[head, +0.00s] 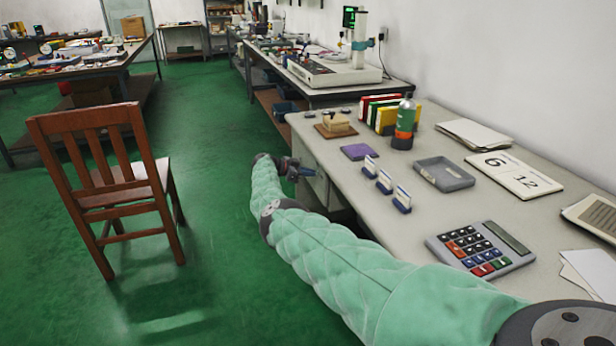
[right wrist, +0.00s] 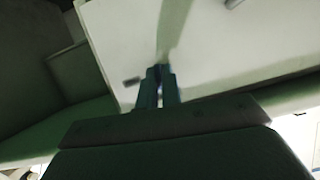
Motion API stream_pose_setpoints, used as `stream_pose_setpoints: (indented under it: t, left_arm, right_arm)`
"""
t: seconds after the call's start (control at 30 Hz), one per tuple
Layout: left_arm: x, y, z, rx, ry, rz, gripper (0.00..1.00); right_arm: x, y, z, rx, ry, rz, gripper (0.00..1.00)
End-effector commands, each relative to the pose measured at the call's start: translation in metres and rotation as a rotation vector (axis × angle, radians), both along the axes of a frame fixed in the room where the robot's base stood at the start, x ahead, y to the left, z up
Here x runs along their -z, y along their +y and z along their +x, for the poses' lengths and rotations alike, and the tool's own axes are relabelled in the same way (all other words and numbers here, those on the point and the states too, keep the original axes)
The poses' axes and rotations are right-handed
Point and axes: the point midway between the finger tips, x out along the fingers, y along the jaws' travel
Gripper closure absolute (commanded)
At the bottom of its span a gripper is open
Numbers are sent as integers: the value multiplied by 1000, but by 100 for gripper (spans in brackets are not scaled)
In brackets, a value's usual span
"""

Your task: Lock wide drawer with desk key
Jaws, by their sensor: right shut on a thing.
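A small dark part (right wrist: 131,81) shows left of the fingertips. My left gripper is not in view.
On the desk are a calculator (head: 481,247), a grey tray (head: 443,174), a bottle (head: 404,125) and several small holders. A wooden chair (head: 105,180) stands on the green floor to the left. The floor between chair and desk is clear.

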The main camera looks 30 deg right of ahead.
Motion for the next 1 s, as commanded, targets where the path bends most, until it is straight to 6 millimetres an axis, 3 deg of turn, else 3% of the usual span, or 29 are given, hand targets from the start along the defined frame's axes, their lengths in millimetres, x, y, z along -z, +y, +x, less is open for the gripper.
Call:
stream_pose_setpoints:
  t: [0.2,0.8,0.9,1.0]
  left_arm:
    - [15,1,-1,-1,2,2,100]
    - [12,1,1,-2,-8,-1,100]
    - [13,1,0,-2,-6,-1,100]
    - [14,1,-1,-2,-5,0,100]
  right_arm:
    - [3,0,0,1,81,22,100]
    - [1,0,0,0,119,30,100]
    - [1,0,0,0,118,29,76]
    - [1,0,0,0,118,29,72]
